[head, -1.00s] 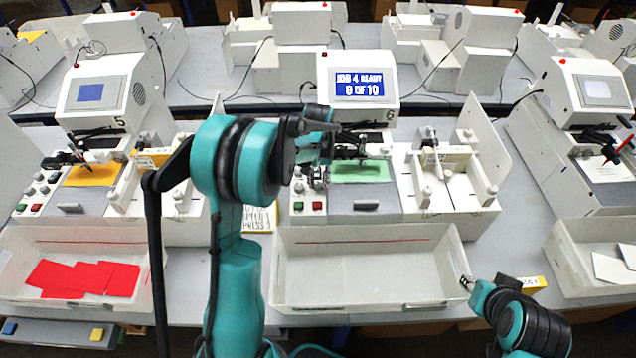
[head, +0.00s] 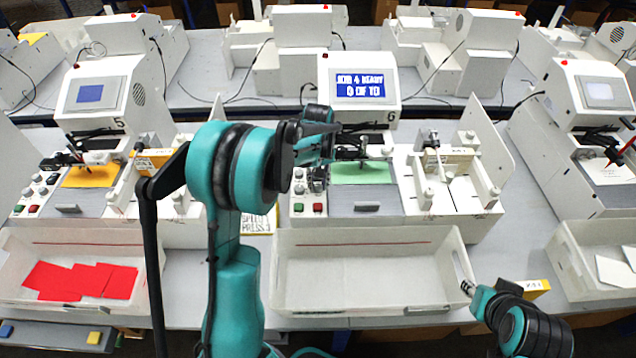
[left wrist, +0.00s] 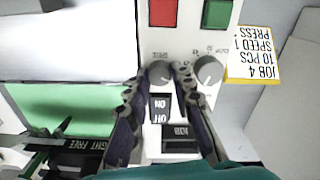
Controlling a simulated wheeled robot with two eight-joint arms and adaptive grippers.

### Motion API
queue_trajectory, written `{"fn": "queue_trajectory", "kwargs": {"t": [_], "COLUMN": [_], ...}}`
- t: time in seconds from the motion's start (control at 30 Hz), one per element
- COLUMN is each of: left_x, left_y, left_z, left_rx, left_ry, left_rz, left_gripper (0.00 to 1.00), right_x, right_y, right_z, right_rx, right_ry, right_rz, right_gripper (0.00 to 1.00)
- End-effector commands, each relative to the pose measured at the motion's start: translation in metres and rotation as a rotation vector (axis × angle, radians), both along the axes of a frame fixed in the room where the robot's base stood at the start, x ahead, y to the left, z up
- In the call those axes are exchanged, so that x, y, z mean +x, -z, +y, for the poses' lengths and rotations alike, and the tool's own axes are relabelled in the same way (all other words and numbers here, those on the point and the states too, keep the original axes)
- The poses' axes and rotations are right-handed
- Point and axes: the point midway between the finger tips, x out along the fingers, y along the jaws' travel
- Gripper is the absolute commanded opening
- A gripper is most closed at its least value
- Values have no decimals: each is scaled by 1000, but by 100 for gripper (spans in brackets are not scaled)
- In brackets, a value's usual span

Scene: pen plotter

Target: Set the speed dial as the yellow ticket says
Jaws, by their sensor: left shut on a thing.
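My left gripper (left wrist: 160,80) is shut on a round grey dial (left wrist: 160,73) on the control panel of machine 6. The dial stands between its two fingertips; its small label and pointer are not readable. A second grey dial (left wrist: 209,69) sits beside it, untouched, with a pale pointer mark. The yellow-edged ticket (left wrist: 253,54) lies beside the panel, upside down in the left wrist view, reading JOB 4, SPEED 1, 10 PCS and PRESS with its value cut off. In the head view my left gripper (head: 318,178) partly covers the panel. My right gripper (head: 470,287) is low at the right.
The screen (head: 359,88) of machine 6 reads job 4 ready, 0 of 10. A red button (left wrist: 162,12), a green button (left wrist: 216,13) and a black rocker switch (left wrist: 160,107) are close to the fingers. Green card (head: 365,172) lies on the bed. An empty tray (head: 365,290) stands in front.

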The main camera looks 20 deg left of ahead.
Motion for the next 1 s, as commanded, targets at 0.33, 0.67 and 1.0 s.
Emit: {"fn": "queue_trajectory", "kwargs": {"t": [0.33, 0.67, 1.0], "left_x": [0, 0, 0], "left_y": [0, -4, -67], "left_z": [0, 0, 0], "left_rx": [-1, 0, 0], "left_ry": [0, 1, 1], "left_rz": [1, 0, 0], "left_gripper": [44, 44, 44], "right_x": [0, 0, 0], "right_y": [0, 0, 0], "right_z": [0, 0, 0], "right_rx": [0, 0, 0], "right_ry": [0, 0, 0], "right_rz": [0, 0, 0], "right_gripper": [32, 32, 32]}}
